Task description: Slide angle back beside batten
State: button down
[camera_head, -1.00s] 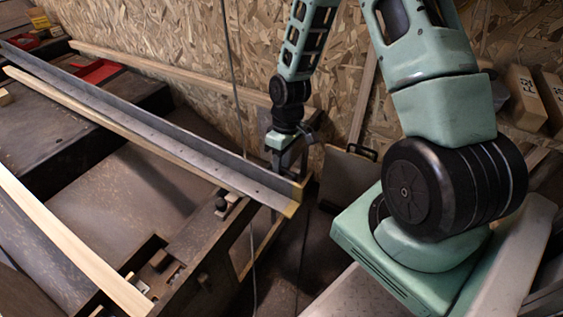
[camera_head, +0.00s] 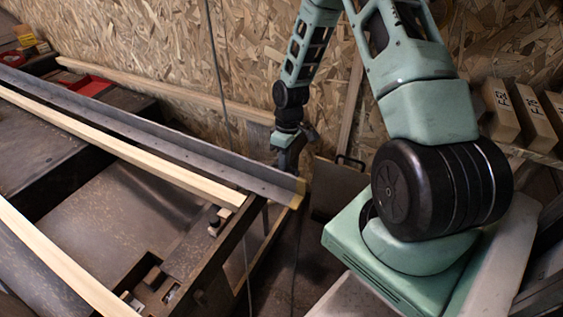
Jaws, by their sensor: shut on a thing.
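The angle (camera_head: 150,133) is a long dark grey steel L-profile, running from the upper left to a yellowish end near the middle. The batten (camera_head: 135,152) is a pale wood strip along its near side; its right end stops short of the angle's right end. The two lie nearly parallel and close together; I cannot tell whether they touch. My gripper (camera_head: 287,160) is at the far side of the angle near its right end, shut on the angle. Its fingertips are partly hidden behind the upright flange.
A second pale strip (camera_head: 60,262) lies at the front left. The dark bench (camera_head: 110,205) has open gaps and a frame edge near the angle's end. A chipboard wall (camera_head: 160,50) stands close behind my gripper, with a long wooden rail (camera_head: 165,88) before it. A cable hangs there.

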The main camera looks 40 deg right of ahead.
jog(key=shift+w, duration=0.15)
jog(key=c, duration=1.5)
grip_release()
jog(key=shift+o, duration=0.2)
notch_tip(320, 180, up, 17)
jog(key=d+p, duration=0.3)
jog(key=p, duration=0.2)
jog(key=shift+w, duration=0.45)
